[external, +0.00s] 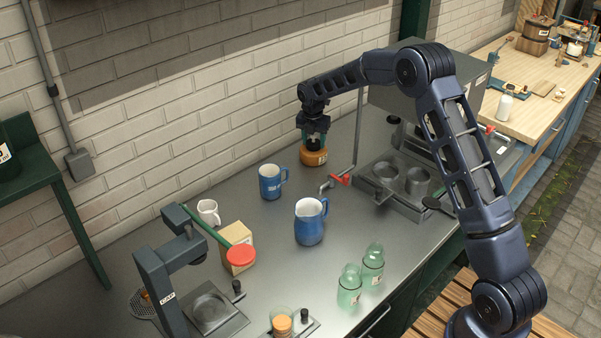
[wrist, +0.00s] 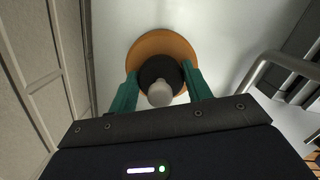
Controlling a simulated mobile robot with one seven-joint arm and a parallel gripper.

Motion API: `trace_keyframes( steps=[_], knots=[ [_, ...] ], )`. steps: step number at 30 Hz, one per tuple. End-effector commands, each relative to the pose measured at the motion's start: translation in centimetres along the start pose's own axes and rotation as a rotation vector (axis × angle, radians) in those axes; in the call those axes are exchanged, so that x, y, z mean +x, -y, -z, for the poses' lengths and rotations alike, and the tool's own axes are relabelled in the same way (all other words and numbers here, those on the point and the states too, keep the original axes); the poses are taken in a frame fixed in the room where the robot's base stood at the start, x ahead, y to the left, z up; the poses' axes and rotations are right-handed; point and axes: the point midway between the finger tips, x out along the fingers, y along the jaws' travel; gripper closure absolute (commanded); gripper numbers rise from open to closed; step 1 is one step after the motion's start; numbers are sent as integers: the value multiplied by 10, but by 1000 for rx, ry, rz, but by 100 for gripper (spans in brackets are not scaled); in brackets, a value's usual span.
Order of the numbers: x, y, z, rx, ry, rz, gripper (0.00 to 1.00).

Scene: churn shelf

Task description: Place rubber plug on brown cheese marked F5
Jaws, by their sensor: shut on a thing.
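The brown cheese (external: 314,156) is a round orange-brown wheel with a small white label, on the steel counter near the brick wall. In the wrist view the cheese (wrist: 162,41) lies below and behind the plug. My gripper (external: 313,139) is directly over the cheese, pointing down. In the wrist view its green fingers (wrist: 160,88) are shut on the black rubber plug (wrist: 158,70), which has a grey knob on top. The plug overlaps the cheese's top in this view. I cannot tell whether they touch. The label's text is too small to read.
A blue mug (external: 270,184) and a blue jug (external: 309,224) stand left of and in front of the cheese. A pipe with a red tap handle (external: 341,180) and a steel unit (external: 405,185) are to its right. Green bottles (external: 361,275) stand nearer the front edge.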

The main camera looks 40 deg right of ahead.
Motion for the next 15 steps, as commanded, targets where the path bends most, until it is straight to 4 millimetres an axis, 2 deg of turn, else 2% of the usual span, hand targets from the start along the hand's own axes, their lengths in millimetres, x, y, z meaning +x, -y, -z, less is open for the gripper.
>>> trace_keyframes(
  steps=[10, 11, 13, 14, 15],
  knots=[
    [3, 0, 0, 0, 0, 0, 74],
    [2, 0, 0, 0, 0, 0, 47],
    [2, 0, 0, 0, 0, 0, 33],
    [2, 0, 0, 0, 0, 0, 29],
    [2, 0, 0, 0, 0, 0, 29]
  ],
)
